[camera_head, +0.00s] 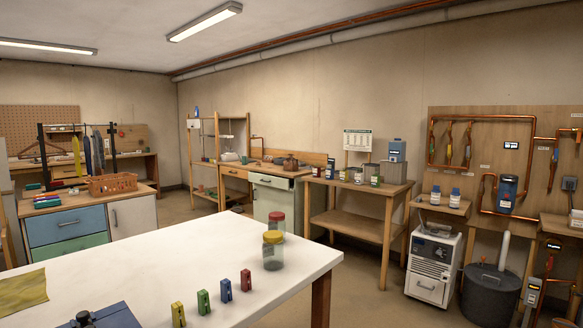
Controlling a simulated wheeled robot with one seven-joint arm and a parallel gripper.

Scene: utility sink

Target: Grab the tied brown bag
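A small brown, rounded thing with a narrowed top (291,162), which looks like the tied brown bag, stands on the wooden counter (262,172) against the back wall. It is far off and small, so its tie cannot be made out. The counter sits above a pale green cabinet (273,198). My gripper is not in view.
A white table (190,265) fills the near foreground, with two jars (273,250), several coloured clothespins (203,302), a yellow cloth (22,291) and a dark blue object (105,316). A wooden bench (360,186) with cans stands right of the counter. Open floor (360,275) lies right of the table.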

